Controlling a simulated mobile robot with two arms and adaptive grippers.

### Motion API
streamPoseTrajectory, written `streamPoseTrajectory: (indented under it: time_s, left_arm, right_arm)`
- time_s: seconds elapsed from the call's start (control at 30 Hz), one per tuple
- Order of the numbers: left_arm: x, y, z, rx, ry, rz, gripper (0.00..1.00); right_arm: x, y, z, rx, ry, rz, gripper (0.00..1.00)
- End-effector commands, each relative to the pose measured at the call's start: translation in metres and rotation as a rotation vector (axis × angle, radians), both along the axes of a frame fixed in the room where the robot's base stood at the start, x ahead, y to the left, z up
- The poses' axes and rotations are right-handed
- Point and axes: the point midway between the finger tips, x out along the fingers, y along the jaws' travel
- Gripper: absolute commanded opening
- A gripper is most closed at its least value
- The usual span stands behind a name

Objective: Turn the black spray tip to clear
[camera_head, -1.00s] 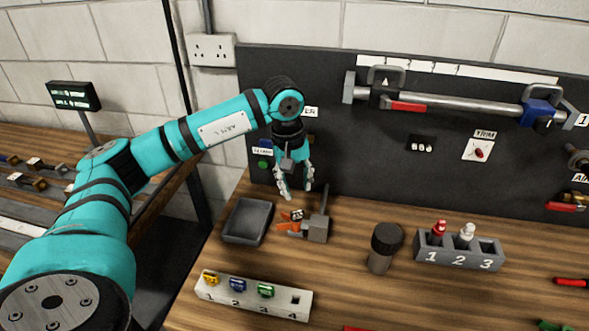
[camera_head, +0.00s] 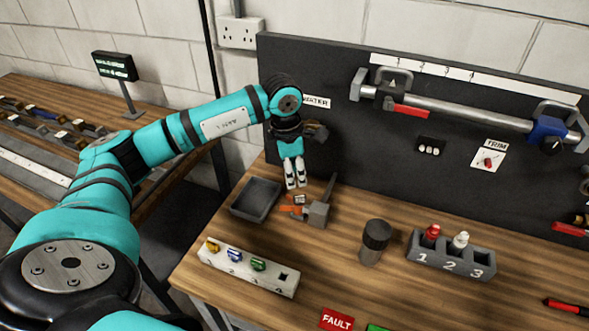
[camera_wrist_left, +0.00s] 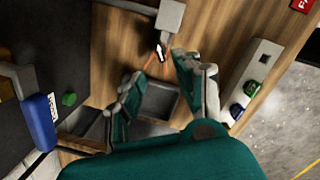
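A small black piece with a white mark, apparently the black spray tip (camera_head: 299,198), sits in an orange guard (camera_head: 297,211). The guard is on the end of a grey block (camera_head: 318,214) on the bench. In the left wrist view the tip (camera_wrist_left: 160,50) shows small and blurred beyond the fingers, so its turn direction cannot be read. My left gripper (camera_head: 296,186) points down just above and behind the guard. In the left wrist view its fingers (camera_wrist_left: 158,80) are apart with nothing between them. My right gripper is not in view.
A grey tray (camera_head: 256,199) lies left of the guard. A white numbered rack (camera_head: 247,271) with yellow, blue and green pieces stands in front; slot 4 looks empty. A dark cylinder (camera_head: 375,243) and a grey numbered holder (camera_head: 450,255) stand right. A dark panel (camera_head: 350,150) rises behind.

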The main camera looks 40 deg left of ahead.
Motion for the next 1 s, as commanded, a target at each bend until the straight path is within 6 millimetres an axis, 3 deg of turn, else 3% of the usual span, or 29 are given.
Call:
streamPoseTrajectory:
  time_s: [0.6, 1.0]
  left_arm:
    - [0.008, -0.005, -0.076, 0.000, 0.000, -0.003, 0.34]
    - [0.010, -0.006, -0.086, 0.000, -0.001, -0.003, 0.34]
  right_arm:
    - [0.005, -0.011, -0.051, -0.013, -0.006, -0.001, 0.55]
    - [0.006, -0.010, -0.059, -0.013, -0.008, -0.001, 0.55]
